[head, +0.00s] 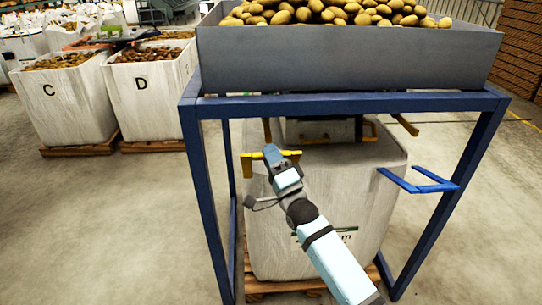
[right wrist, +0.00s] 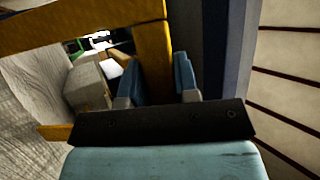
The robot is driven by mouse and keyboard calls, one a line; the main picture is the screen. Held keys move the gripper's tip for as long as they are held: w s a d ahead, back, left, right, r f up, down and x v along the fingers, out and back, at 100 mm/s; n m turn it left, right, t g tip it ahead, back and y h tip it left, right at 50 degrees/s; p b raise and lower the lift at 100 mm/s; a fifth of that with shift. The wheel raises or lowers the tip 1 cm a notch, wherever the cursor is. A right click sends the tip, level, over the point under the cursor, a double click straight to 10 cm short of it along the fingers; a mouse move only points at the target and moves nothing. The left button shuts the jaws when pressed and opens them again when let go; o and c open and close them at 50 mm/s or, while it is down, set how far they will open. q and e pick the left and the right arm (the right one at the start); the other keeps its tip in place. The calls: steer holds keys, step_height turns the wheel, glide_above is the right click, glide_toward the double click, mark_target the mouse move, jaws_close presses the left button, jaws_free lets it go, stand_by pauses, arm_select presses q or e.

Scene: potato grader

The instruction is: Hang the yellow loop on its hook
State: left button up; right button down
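The yellow loop (head: 249,165) stands up at the front left corner of the white bulk bag (head: 330,200). My right gripper (head: 272,153) is at this loop and covers part of it. In the right wrist view, the loop's yellow strap (right wrist: 153,65) runs down between the two blue fingers (right wrist: 158,80), which sit close on both sides and look shut on it. A hook for the left loop is not clear to see. My left gripper is not in view.
The blue frame (head: 345,104) stands around the bag and carries a grey bin (head: 345,60) of potatoes. Its left post (head: 205,200) is close to my right gripper. Another yellow loop (head: 405,125) is at the bag's right.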

mark_target(270, 140)
steer(key=shift+w+r+m+h+p, duration=0.35)
steer(key=shift+r+p, duration=0.3)
steer(key=shift+p, duration=0.45)
steer(key=w, duration=0.1)
steer(key=p, duration=0.1)
steer(key=w+g, duration=0.1)
steer(key=shift+w+r+m+h+p, duration=0.25)
steer(key=shift+w+r+p, duration=0.1)
steer(key=shift+w, duration=0.25)
steer(key=c, duration=0.9)
jaws_free()
steer(key=shift+r, duration=0.1)
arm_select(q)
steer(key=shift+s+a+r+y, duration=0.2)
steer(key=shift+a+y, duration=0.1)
arm_select(e)
steer(key=shift+o, duration=0.2)
steer(key=shift+s+f, duration=0.1)
steer(key=shift+f, duration=0.15)
